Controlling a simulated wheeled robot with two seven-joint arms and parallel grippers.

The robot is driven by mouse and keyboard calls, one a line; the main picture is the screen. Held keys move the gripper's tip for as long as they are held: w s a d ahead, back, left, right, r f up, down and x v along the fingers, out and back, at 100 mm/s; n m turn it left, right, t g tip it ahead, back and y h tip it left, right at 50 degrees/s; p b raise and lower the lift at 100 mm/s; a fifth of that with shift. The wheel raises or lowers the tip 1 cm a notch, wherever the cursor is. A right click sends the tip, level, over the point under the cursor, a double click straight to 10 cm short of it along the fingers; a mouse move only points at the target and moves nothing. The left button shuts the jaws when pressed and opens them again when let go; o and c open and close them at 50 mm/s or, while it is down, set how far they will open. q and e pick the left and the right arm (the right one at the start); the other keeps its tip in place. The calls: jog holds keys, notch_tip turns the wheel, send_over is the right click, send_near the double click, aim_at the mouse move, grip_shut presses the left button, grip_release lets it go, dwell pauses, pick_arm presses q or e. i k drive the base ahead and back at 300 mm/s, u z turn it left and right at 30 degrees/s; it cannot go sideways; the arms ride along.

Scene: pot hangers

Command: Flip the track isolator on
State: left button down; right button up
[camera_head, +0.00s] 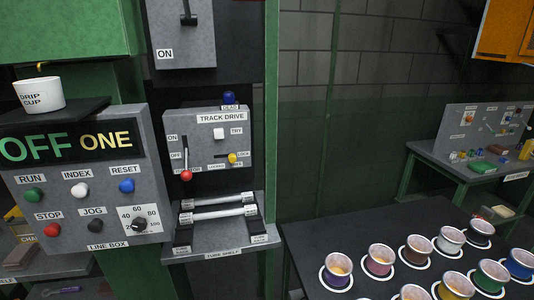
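A grey panel labelled TRACK DRIVE (208,142) is mounted left of centre. Its red-knobbed lever (186,175) hangs down, with the knob below the OFF mark; the ON mark is higher up. A dark blue lamp (229,97) labelled DEAD sits on top. Above is a grey box (183,48) with a dark handle (188,14) and an ON label, cut off by the top edge. No label reading isolator is visible. Neither gripper is in view.
A line box (80,175) reading OFF ONE, with several buttons and a dial, stands at left. A drip cup (39,94) sits above it. White tubes (218,213) lie on the tube shelf. Several paint pots (380,260) stand on the dark table at lower right.

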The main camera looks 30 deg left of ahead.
aim_at(186, 175)
jog(key=u, duration=1.55)
jog(key=k, duration=1.25)
jog(key=z, duration=0.85)
jog(key=i, duration=1.5)
jog(key=u, duration=0.1)
